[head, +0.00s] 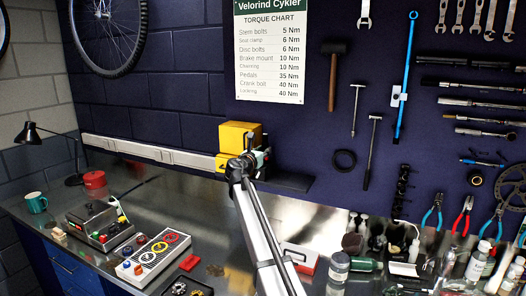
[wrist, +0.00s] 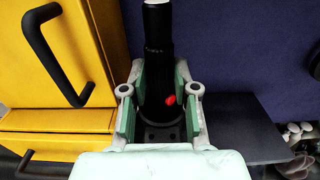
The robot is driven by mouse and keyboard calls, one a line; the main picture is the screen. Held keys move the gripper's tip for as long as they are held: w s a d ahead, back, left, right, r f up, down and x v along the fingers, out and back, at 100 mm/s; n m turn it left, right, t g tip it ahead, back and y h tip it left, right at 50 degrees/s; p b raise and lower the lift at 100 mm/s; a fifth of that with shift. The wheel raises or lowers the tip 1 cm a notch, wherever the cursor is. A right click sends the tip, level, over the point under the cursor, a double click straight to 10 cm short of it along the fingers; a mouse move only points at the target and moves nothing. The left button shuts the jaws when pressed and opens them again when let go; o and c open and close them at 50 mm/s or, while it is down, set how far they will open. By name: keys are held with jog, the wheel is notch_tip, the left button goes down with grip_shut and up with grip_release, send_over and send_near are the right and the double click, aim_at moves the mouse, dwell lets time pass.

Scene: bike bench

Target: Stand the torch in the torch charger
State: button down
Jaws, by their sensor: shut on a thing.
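The torch is a black cylinder (wrist: 158,45) with a pale end at the top and a red button on its side. My gripper (wrist: 158,88) has its green-padded fingers on both sides of the torch and is shut on it. Below the fingers, a dark round rim and plate (wrist: 162,134) surround the torch's lower end; it looks like the torch charger. I cannot tell whether the torch is seated in it or just above. In the head view my gripper (head: 260,158) is at the wall beside a yellow cabinet, and my arm hides most of the torch and charger.
The yellow cabinet (head: 240,137), with black handles in the wrist view (wrist: 62,50), stands close on the left. A dark shelf (head: 288,182) extends to the right. A control box (head: 152,254) and bottles (head: 338,266) stand on the steel bench. Tools hang on the right wall.

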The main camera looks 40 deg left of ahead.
jog(key=c, duration=0.8)
grip_release()
jog(key=shift+s, duration=0.15)
jog(key=v, duration=1.1)
jog(key=shift+s+d, duration=0.15)
jog(key=shift+s, duration=0.25)
